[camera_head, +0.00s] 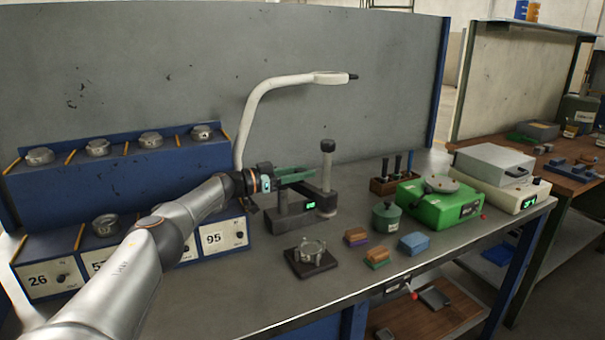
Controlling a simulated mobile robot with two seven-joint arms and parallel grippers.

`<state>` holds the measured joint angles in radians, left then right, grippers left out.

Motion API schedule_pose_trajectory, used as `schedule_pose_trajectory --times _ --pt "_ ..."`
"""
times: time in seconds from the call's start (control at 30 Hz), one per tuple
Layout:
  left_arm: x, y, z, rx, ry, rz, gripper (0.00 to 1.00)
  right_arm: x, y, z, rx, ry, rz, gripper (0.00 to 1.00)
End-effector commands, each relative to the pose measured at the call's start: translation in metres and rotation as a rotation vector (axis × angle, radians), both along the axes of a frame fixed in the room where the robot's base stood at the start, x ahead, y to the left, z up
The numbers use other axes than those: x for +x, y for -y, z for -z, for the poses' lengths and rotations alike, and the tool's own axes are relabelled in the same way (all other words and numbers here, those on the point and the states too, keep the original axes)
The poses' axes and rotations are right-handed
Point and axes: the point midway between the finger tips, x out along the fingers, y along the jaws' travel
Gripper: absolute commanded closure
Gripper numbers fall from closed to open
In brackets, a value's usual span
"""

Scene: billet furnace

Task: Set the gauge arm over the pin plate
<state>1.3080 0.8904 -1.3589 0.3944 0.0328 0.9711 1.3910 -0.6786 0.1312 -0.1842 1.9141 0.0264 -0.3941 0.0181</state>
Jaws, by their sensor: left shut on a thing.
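The gauge stand has a dark base (296,218) with a small green display and an upright post (327,172) topped by a black knob. My left gripper (300,177), with green fingers, reaches in from the left at the height of the stand's upper part. It is shut on the gauge arm (318,190), which is partly hidden by the fingers. The pin plate (311,262), a black square block with a ring of metal pins, lies on the bench in front of the stand, apart from the gripper. My right gripper is out of view.
A white lamp (250,108) arches behind my gripper. A blue rack (60,215) with numbered bins stands left. Small coloured blocks (378,252), a green pot (386,218) and a green scale (438,205) stand right.

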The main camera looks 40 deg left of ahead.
Motion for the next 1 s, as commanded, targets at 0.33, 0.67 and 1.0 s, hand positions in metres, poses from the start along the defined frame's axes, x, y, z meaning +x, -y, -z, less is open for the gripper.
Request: schedule_pose_trajectory --times 0.33,0.67,1.0 --pt "0.0 0.0 -0.001 -0.001 0.002 -0.001 0.29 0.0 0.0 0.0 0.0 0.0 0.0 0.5" --pt "0.0 0.0 -0.006 0.0 0.003 0.0 0.29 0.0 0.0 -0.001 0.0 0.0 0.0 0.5" --pt "-0.006 0.004 -0.043 -0.001 0.002 0.001 0.29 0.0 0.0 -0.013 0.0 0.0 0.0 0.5"
